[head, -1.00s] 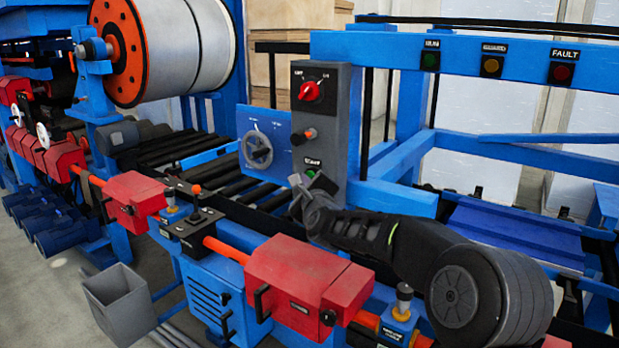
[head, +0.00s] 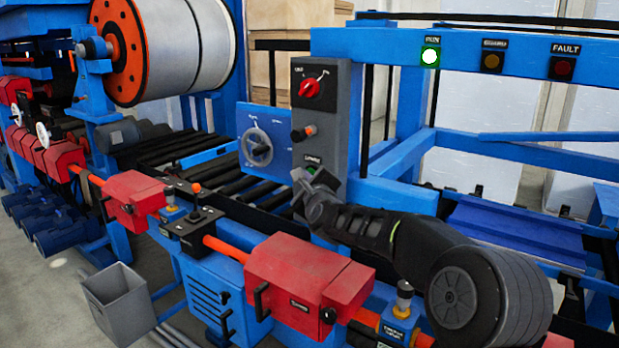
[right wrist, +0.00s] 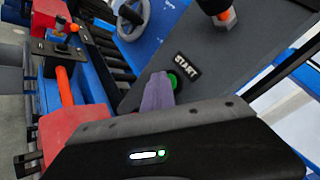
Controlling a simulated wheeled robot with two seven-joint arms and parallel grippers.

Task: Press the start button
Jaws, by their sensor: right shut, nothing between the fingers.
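The green start button (right wrist: 179,81) sits beside the START label (right wrist: 188,64) on a dark grey control box (head: 340,120). In the head view the button (head: 311,171) is partly hidden by my right gripper (head: 303,180). My right gripper is shut and empty, and its fingertips (right wrist: 160,92) are at the button; I cannot tell if they still touch it. The RUN lamp (head: 430,57) on the blue beam glows bright green. My left gripper is not in view.
The control box also carries a red rotary switch (head: 310,89) and an orange-tipped knob (head: 304,134). A blue panel with a grey handwheel (head: 257,147) stands to its left.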

